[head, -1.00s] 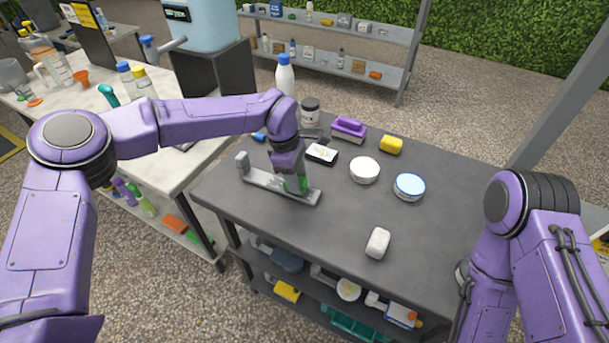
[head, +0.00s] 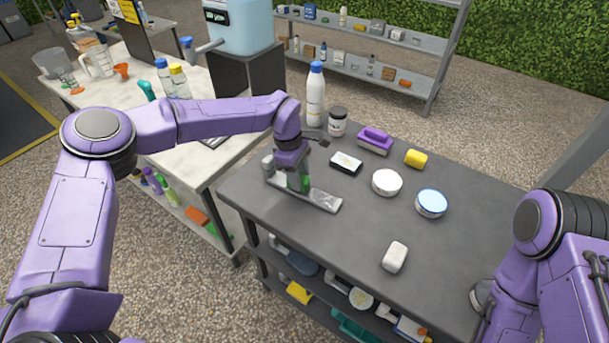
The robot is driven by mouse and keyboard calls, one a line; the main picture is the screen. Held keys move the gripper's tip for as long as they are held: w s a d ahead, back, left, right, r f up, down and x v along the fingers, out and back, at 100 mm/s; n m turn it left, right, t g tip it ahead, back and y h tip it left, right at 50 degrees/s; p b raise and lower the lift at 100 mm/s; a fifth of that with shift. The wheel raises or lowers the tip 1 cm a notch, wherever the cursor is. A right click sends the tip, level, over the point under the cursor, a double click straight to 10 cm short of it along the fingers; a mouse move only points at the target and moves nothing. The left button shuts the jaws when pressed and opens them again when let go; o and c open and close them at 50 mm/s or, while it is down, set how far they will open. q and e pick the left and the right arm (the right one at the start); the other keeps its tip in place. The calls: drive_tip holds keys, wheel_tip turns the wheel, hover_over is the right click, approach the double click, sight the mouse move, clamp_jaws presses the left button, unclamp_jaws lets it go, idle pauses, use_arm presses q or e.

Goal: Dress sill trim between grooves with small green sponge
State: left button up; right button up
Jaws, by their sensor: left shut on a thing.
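The sill trim (head: 324,200) is a narrow grey strip lying on the dark work table, with an upright block at its left end. Pale, shiny patches show on its right part. My left gripper (head: 299,181) points down over the strip, left of its middle. It is shut on the small green sponge (head: 305,183), which shows only as a bit of green at the fingers and appears to be on the strip. The grooves are too small to make out. My right arm comes in at the right edge; its gripper does not show.
The dark table (head: 335,246) also holds a white bottle (head: 316,95), a dark-lidded jar (head: 337,122), a purple-handled brush (head: 375,141), a yellow sponge (head: 416,158), a black-and-white box (head: 346,163), two round tins (head: 387,182) and a white block (head: 395,257). The table's front middle is clear.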

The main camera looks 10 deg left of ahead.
use_arm(q)
drive_tip(key=shift+w+a+f, duration=0.1)
drive_tip(key=shift+w+a, duration=0.1)
drive_tip(key=shift+a, duration=0.7)
drive_tip(key=p+v, duration=0.3)
drive_tip(key=d+p+v, duration=0.1)
drive_tip(key=p+v, duration=0.1)
drive_tip(key=v, duration=0.2)
drive_tip(key=shift+d+r+p, duration=0.25)
drive_tip(key=shift+d+p, duration=0.05)
drive_tip(key=shift+p, duration=0.1)
drive_tip(key=shift+s+f, duration=0.1)
